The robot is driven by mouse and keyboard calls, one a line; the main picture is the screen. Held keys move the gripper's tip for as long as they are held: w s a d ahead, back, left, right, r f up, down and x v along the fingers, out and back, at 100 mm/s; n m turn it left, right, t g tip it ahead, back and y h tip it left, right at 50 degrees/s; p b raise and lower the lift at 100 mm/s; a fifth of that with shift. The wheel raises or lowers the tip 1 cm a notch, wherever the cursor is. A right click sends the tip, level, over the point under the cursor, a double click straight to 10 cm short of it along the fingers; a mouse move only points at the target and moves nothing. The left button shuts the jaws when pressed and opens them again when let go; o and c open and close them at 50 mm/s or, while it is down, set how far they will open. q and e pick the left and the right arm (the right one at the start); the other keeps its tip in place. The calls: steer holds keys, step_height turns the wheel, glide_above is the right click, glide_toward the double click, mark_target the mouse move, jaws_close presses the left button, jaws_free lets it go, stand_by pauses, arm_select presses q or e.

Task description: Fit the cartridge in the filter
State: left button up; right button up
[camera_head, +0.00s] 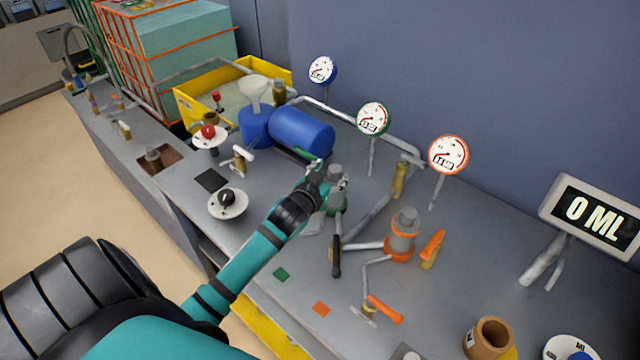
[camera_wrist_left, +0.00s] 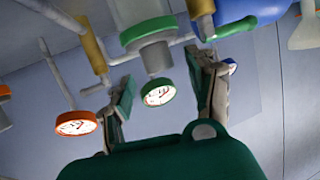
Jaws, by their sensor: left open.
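My left gripper (camera_head: 326,180) is open at the grey filter housing with a green ring (camera_head: 335,198), which it partly hides in the head view. In the left wrist view, the open fingers (camera_wrist_left: 163,70) stand on either side of the housing's grey top knob (camera_wrist_left: 156,60), with the green ring (camera_wrist_left: 148,32) beyond; I cannot tell whether they touch it. A similar filter housing with orange rings (camera_head: 402,236) stands to the right. A tan hollow cylinder (camera_head: 486,342), possibly the cartridge, stands at the bottom right of the head view. My right gripper is not in view.
Gauges with blue (camera_head: 322,70), green (camera_head: 373,118) and orange (camera_head: 449,154) rims stand behind on stems and pipes. An orange-handled valve (camera_head: 384,308) and a 0 ML display (camera_head: 594,213) are to the right. A blue drum (camera_head: 301,132) lies behind the gripper.

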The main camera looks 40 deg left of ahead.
arm_select(q)
steer(key=v, duration=0.8)
stand_by(0.4)
